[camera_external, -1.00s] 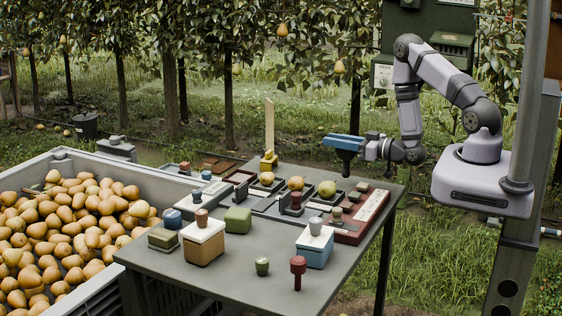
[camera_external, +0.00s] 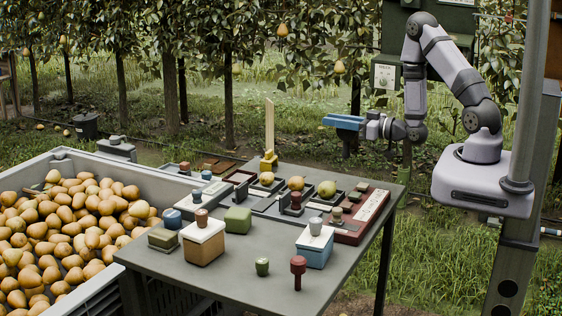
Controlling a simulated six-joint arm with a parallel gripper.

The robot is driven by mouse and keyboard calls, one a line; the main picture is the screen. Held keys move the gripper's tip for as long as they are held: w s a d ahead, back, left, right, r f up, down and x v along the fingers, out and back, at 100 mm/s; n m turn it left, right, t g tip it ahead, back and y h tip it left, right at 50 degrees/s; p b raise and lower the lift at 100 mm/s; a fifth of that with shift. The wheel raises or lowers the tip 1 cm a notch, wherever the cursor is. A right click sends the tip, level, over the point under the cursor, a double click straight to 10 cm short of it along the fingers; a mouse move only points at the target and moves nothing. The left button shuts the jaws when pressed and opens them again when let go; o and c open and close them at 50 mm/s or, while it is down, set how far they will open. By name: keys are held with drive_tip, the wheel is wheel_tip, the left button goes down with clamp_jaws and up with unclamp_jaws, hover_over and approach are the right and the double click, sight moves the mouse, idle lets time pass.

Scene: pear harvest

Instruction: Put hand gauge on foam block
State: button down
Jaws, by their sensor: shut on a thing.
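My gripper (camera_external: 345,122), with blue fingers pointing left, is in the air above and beyond the table's far right side. It is shut on a small dark thing (camera_external: 347,147) that hangs below the fingers. This may be the hand gauge, but it is too small to tell. I cannot tell for sure which thing is the foam block. A plain green block (camera_external: 238,220) stands at the table's middle left. A tan block with a white top (camera_external: 203,243) and a blue block with a white top (camera_external: 315,246) each carry a small knob-like piece.
The grey table (camera_external: 225,278) has a green cup (camera_external: 262,266) and a red stamp-like piece (camera_external: 298,272) near its front. A row of trays with pears and an upright yellow post (camera_external: 269,140) lines the back. A large pear bin (camera_external: 100,298) adjoins at left.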

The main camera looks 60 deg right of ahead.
drive_tip(key=w+a+f+n+g+y+b, duration=0.15)
drive_tip(key=a+n+y+b, duration=0.55)
drive_tip(key=a, duration=1.5)
drive_tip(key=w+a+r+n+g+y+b, duration=0.1)
drive_tip(key=a+r+y+b, duration=0.15)
drive_tip(key=a, duration=0.65)
drive_tip(key=a+r+g+y+b, duration=0.15)
drive_tip(key=a+r, duration=0.25)
drive_tip(key=a, duration=0.4)
drive_tip(key=w+a+r+m+t+h, duration=0.1)
drive_tip(key=w+a+r+m+h, duration=0.1)
drive_tip(key=w+r, duration=0.45)
drive_tip(key=w+d+f+m+t+h, duration=0.2)
drive_tip(key=w+f+h, duration=0.1)
drive_tip(key=w+f, duration=0.3)
wheel_tip(320, 180, down, 10)
drive_tip(key=shift+w, duration=0.3)
